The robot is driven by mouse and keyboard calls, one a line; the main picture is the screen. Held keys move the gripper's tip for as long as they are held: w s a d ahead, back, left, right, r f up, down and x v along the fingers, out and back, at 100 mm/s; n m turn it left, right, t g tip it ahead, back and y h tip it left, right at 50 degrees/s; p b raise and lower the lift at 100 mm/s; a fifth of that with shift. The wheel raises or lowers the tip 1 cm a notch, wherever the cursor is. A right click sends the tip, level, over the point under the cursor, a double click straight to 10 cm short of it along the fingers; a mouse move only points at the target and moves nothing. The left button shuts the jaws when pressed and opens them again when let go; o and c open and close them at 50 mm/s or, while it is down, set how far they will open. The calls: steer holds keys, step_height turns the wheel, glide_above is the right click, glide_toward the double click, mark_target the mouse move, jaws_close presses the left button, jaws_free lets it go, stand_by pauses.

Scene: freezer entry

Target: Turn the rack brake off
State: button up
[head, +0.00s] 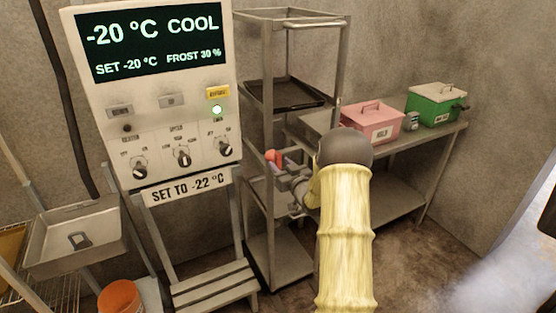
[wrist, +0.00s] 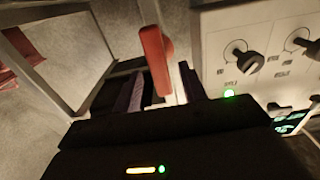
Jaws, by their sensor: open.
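The metal rack (head: 262,60) stands in the middle of the head view, beside the control panel. A red handle (head: 271,156), which looks like the rack brake, shows at the rack's front at mid height. In the wrist view the red handle (wrist: 154,58) reaches down between my two fingers. My gripper (head: 279,165) is open at the handle, with a finger on each side in the wrist view (wrist: 162,88). I cannot tell whether either finger touches it. My yellow-sleeved arm hides part of the rack's lower right.
The control panel (head: 160,130) stands close on the left of the rack. A dark tray (head: 285,95) sits on a rack shelf. A side table (head: 440,133) behind my arm holds a pink box (head: 372,126) and a green box (head: 433,108). A metal sink (head: 75,240) is at left.

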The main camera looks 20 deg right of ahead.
steer(key=shift+w, duration=1.35)
jaws_close()
